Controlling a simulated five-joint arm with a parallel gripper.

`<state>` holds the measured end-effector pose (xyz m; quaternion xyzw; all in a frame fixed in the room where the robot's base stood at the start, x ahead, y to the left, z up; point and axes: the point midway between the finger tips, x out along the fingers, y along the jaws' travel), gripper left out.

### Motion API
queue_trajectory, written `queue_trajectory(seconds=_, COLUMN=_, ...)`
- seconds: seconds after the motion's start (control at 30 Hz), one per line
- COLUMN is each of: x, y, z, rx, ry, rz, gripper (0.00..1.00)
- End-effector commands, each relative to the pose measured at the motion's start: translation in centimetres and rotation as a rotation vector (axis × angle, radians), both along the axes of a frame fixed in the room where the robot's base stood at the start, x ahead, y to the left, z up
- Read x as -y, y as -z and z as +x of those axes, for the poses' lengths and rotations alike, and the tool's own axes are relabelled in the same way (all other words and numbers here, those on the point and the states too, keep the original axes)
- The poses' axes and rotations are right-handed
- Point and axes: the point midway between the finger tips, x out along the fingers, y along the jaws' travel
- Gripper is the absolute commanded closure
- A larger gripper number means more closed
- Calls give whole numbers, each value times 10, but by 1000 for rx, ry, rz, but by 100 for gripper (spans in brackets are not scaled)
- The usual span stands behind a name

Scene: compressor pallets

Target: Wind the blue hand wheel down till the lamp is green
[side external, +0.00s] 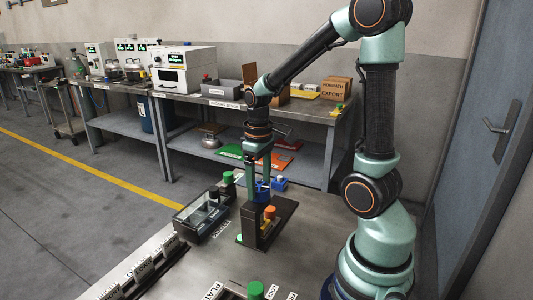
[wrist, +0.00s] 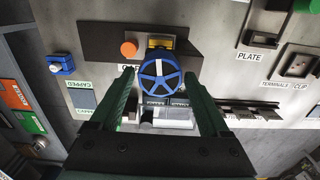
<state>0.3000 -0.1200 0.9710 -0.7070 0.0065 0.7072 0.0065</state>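The blue hand wheel (wrist: 160,75) has several spokes and a pale mark near its middle. It sits on a dark stand (side external: 281,222) and is partly hidden by my fingers in the side view (side external: 263,191). My gripper (wrist: 159,73) points down at the wheel. Its fingers are spread, one on each side of the rim, with small gaps showing in the wrist view. An orange round part (wrist: 129,49) is beside the wheel; I cannot tell whether it is the lamp. No part clearly reads as a green-lit lamp.
A dark clear-lidded tray (side external: 200,221) stands left of the stand. A small blue part (side external: 279,183) is behind it. A green knob (side external: 256,290) is at the front edge. The metal table (side external: 190,270) has free room in front of the stand.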

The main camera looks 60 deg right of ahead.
Motion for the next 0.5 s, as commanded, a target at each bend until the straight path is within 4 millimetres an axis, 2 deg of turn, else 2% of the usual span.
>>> queue_trajectory(seconds=0.33, x=0, y=0, z=0, rx=1, ry=-1, rz=0, gripper=1)
queue_trajectory(seconds=0.5, x=0, y=-15, z=1, rx=4, ry=-1, rz=-1, gripper=1)
